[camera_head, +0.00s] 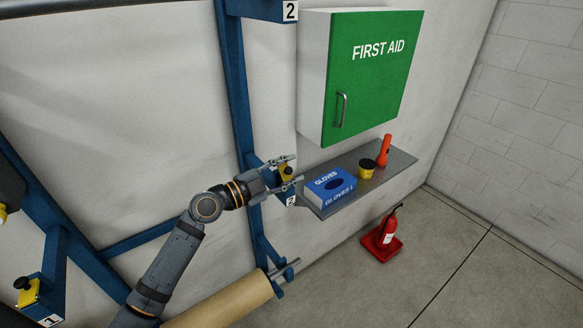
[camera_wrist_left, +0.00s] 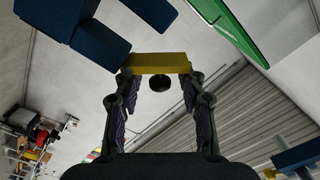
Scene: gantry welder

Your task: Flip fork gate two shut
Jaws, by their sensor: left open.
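Fork gate two is a yellow piece (camera_head: 286,175) with a dark knob, at the end of the blue fork arm marked 2. It is partly hidden by my left gripper (camera_head: 291,170), whose open fingers reach to either side of it. In the left wrist view the yellow gate (camera_wrist_left: 160,62) spans across the fingertips, with its round black knob (camera_wrist_left: 160,83) between the open fingers of my left gripper (camera_wrist_left: 158,76). I cannot tell whether the fingers touch it. My right gripper is not in view.
A grey shelf (camera_head: 391,174) close right of the gripper holds a blue glove box (camera_head: 329,188), yellow tape and an orange torch. A green first aid cabinet (camera_head: 368,75) hangs above. A brown roll (camera_head: 222,305) lies below. Another yellow gate (camera_head: 28,294) marked 1 is lower left.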

